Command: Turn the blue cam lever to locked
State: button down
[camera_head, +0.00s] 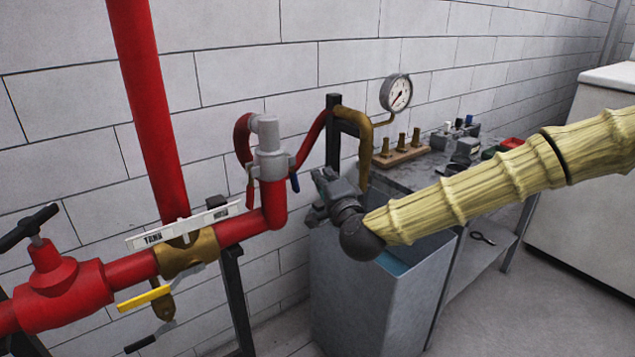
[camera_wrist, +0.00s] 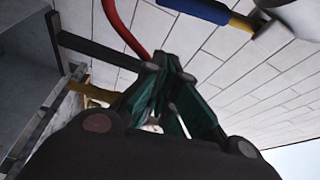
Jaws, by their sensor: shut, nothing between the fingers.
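The blue cam lever (camera_head: 295,182) hangs down along the right side of the grey coupling (camera_head: 269,150), which sits on top of a red upright pipe end. My gripper (camera_head: 318,195) is just to the right of the lever, shut and empty, with a gap between them in the picture. In the wrist view the blue lever (camera_wrist: 200,10) crosses the top edge and joins a yellow part near the pale coupling (camera_wrist: 298,14). My shut fingers (camera_wrist: 168,75) are below it and apart from it. The lever's far end is cut off in the wrist view.
A red hose (camera_head: 313,138) arches behind the coupling beside a black post (camera_head: 333,150). A pressure gauge (camera_head: 396,93) stands to the right. A grey bin (camera_head: 350,285) is below my gripper. A red valve (camera_head: 65,285) and yellow handle (camera_head: 144,299) are at left.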

jog(key=b+v, duration=0.2)
jog(key=v, duration=0.8)
jog(key=s+f+n+g+p, duration=0.1)
jog(key=s+f+n+g, duration=0.2)
jog(key=f, duration=0.8)
jog(key=s+d+f+n+g+h, duration=0.1)
jog(key=s+f+g, duration=0.2)
jog(key=s+f, duration=0.55)
jog(key=s+f+n+g+p, duration=0.1)
jog(key=f+n+g, duration=0.2)
jog(key=f, duration=1.1)
jog(key=s+d+f+n+g+h, duration=0.1)
jog(key=s+d+f+n+g, duration=0.1)
jog(key=s+d+f, duration=0.3)
jog(key=s+d+f+n+g+h, duration=0.1)
jog(key=s+d+f, duration=0.5)
jog(key=s, duration=0.7)
jog(key=s+d+f+n+g+h, duration=0.2)
jog(key=s+d+f+g, duration=0.3)
jog(key=s, duration=0.4)
notch_tip(320, 180, down, 2)
jog(key=shift+d+f+n+g+h+p, duration=0.2)
jog(key=shift+d+n+g+h+p, duration=0.1)
jog(key=shift+d+h+p, duration=0.15)
